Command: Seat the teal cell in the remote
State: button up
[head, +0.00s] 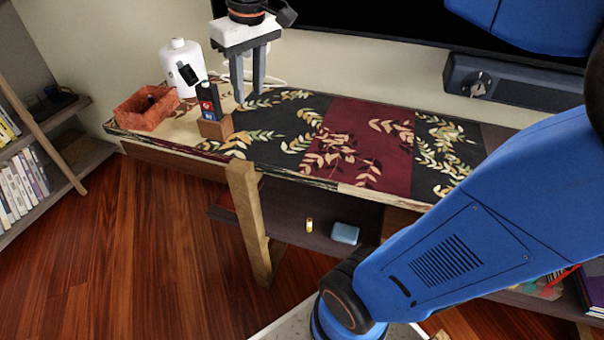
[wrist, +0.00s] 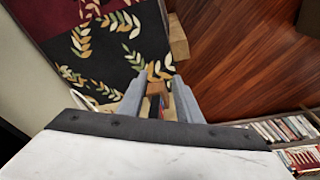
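A black upright object with a red mark, apparently the remote (head: 208,97), stands in a small wooden block (head: 214,129) near the table's front left edge. A small blue patch shows low on its front; I cannot tell whether this is a cell. No clearly teal cell is visible. My gripper (head: 248,97) points down just right of the remote, fingers apart, with nothing seen held. In the wrist view, the gripper (wrist: 158,82) is also open. The wooden block (wrist: 158,88) and part of the black and red remote (wrist: 155,107) show in the gap, partly hidden.
An orange-red basket (head: 140,117) with a dark item inside and a white bottle (head: 180,58) stand at the table's left end. A yellow-and-white cylinder (head: 309,225) and a light blue block (head: 345,233) lie on the lower shelf. The patterned tabletop (head: 345,140) to the right is clear.

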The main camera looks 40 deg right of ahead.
jog(key=s+d+f+m+t, duration=0.2)
jog(key=s+f, duration=1.3)
jog(key=s, duration=0.1)
jog(key=shift+s+d, duration=0.15)
jog(key=shift+d, duration=0.1)
jog(key=shift+c, duration=0.4)
